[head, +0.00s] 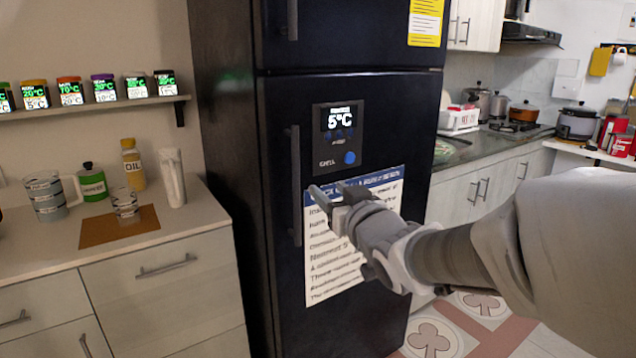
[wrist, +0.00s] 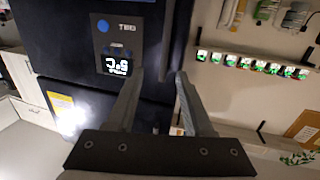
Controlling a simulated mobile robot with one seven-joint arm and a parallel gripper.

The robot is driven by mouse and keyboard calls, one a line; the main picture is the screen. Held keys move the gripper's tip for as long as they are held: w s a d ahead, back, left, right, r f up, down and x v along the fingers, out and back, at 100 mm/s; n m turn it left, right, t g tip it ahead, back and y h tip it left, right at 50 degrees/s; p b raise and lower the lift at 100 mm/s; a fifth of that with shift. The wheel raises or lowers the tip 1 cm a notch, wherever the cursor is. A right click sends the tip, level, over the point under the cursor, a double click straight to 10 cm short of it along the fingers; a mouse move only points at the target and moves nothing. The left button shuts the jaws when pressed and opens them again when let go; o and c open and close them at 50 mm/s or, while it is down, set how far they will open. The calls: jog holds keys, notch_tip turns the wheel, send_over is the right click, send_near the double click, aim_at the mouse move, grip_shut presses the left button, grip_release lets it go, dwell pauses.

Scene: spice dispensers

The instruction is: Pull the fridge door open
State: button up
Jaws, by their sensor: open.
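The dark fridge (head: 380,130) stands upright in the middle of the head view, with its lower door shut. That door's long vertical handle (head: 293,185) is near its left edge. In the wrist view, which looks upside down, a dark vertical bar that seems to be this handle (wrist: 168,25) shows at the top centre. My gripper (head: 331,192) is open and empty, in front of the door and right of the handle in the head view. The wrist view shows its two fingers (wrist: 160,74) apart. I see no contact with the handle; the exact gap is unclear.
A display panel (head: 339,137) and a printed sheet (head: 350,240) are on the lower door. A counter (head: 205,212) with jars and a spice shelf (head: 100,106) stand left of the fridge. Kitchen cabinets (head: 480,190) are to the right. Tiled floor (head: 470,330) shows below.

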aim_at(297, 164)
jog(key=shift+y, duration=0.3)
jog(key=b+x, duration=0.1)
jog(key=x, duration=1.1)
jog(key=b+x, duration=0.1)
jog(key=x, duration=0.5)
jog(key=shift+s+a+r+b, duration=0.1)
jog(key=shift+s+a+b, duration=0.1)
jog(key=shift+a+b, duration=0.1)
jog(key=shift+d, duration=0.1)
grip_shut()
dwell(0.4)
